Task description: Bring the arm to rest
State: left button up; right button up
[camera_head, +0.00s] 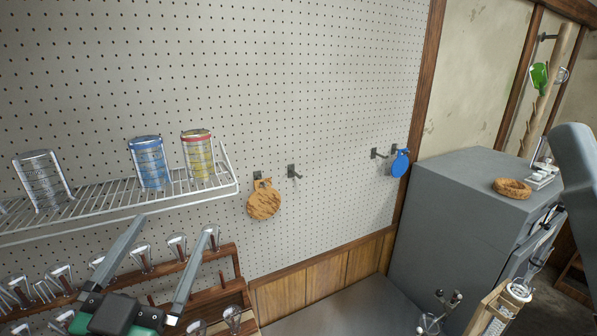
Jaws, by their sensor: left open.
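My left gripper (174,226) reaches up from the bottom left of the head view. I cannot tell whether the fingers touch the rack or the glassware. My right gripper is not in view.
A cork mat (264,202) hangs from the pegboard. A grey cabinet (450,220) with a cork ring (512,188) stands right. Grey worktop (345,308) is partly clear.

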pick_arm(q)
jog(key=s+d+r+n+t, duration=0.1)
jog(key=s+r+t, duration=0.2)
jog(key=s+r, duration=0.45)
jog(key=s+d+r+n+t, duration=0.1)
jog(key=s+r+t, duration=0.3)
jog(key=r, duration=0.6)
notch_tip(320, 180, up, 14)
jog(key=s+n+g+p, duration=0.1)
jog(key=p, duration=1.3)
jog(key=shift+a+f+n, duration=0.25)
jog(key=shift+a+n, duration=0.05)
jog(key=shift+a, duration=0.1)
